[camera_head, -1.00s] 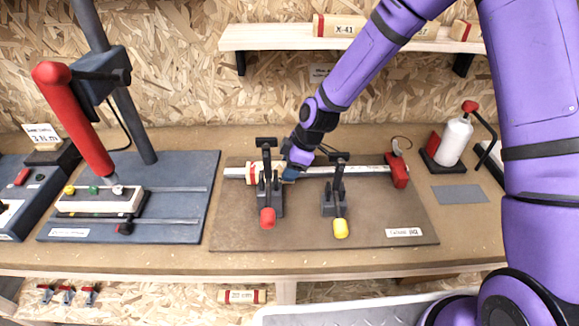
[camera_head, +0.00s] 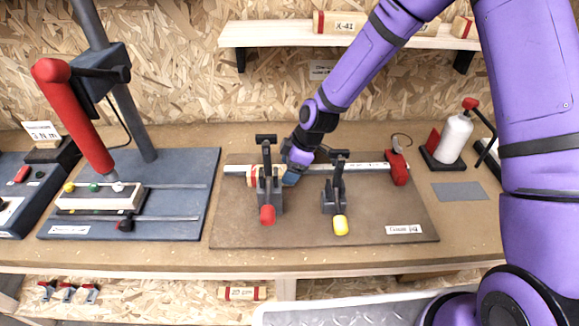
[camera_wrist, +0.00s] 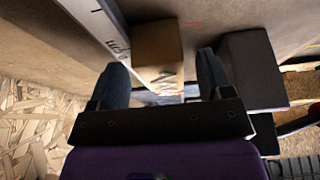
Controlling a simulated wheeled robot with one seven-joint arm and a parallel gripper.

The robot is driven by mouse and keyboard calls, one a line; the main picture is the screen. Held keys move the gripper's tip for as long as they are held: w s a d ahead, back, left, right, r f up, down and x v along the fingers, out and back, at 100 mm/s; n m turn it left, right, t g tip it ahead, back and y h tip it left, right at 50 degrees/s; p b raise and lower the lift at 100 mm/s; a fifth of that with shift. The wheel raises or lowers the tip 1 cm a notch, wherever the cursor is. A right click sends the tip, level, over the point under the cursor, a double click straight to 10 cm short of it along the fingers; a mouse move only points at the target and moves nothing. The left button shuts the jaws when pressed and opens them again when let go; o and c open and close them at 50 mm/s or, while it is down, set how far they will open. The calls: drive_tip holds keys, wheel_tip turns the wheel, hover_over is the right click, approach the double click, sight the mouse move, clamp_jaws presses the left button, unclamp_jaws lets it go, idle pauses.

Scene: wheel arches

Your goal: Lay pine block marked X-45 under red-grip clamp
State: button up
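The pine block (camera_head: 251,176) with red bands lies on the brown jig board, at the red-grip clamp (camera_head: 267,195), whose upright post hides part of it. Its marking is not readable. In the wrist view the block (camera_wrist: 158,45) extends away from between my two dark blue fingers. My gripper (camera_head: 290,178) is low over the board, just right of the red-grip clamp, at the block's right end. The fingers (camera_wrist: 163,75) stand apart, with a gap visible on the block's right side, so they look open around it. The clamp's red grip points toward the front.
A yellow-grip clamp (camera_head: 335,196) stands close to the right of my gripper. A ruler rail (camera_head: 345,168) runs behind both clamps to a red stop (camera_head: 398,168). A block marked X-41 (camera_head: 340,23) lies on the shelf.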

drive_tip(key=shift+r, duration=0.1)
drive_tip(key=shift+r, duration=0.3)
drive_tip(key=s+d+r+m+t+h, duration=0.1)
drive_tip(key=s+d+r+m+h, duration=0.1)
drive_tip(key=d+r, duration=0.7)
drive_tip(key=s+d+r+m+t+h, duration=0.1)
drive_tip(key=s+d+r+m, duration=0.25)
drive_tip(key=r, duration=0.85)
drive_tip(key=s+d+r+m+t, duration=0.1)
drive_tip(key=s+d+r+m, duration=0.5)
drive_tip(key=s, duration=0.4)
drive_tip(key=s+d+r+m+t+h, duration=0.1)
drive_tip(key=s+d+r+m+t, duration=0.1)
drive_tip(key=s+d+r+m, duration=0.4)
drive_tip(key=s+d+r, duration=0.2)
drive_tip(key=s+r, duration=0.1)
drive_tip(key=s, duration=0.2)
drive_tip(key=shift+d+h, duration=0.2)
drive_tip(key=shift+h, duration=0.1)
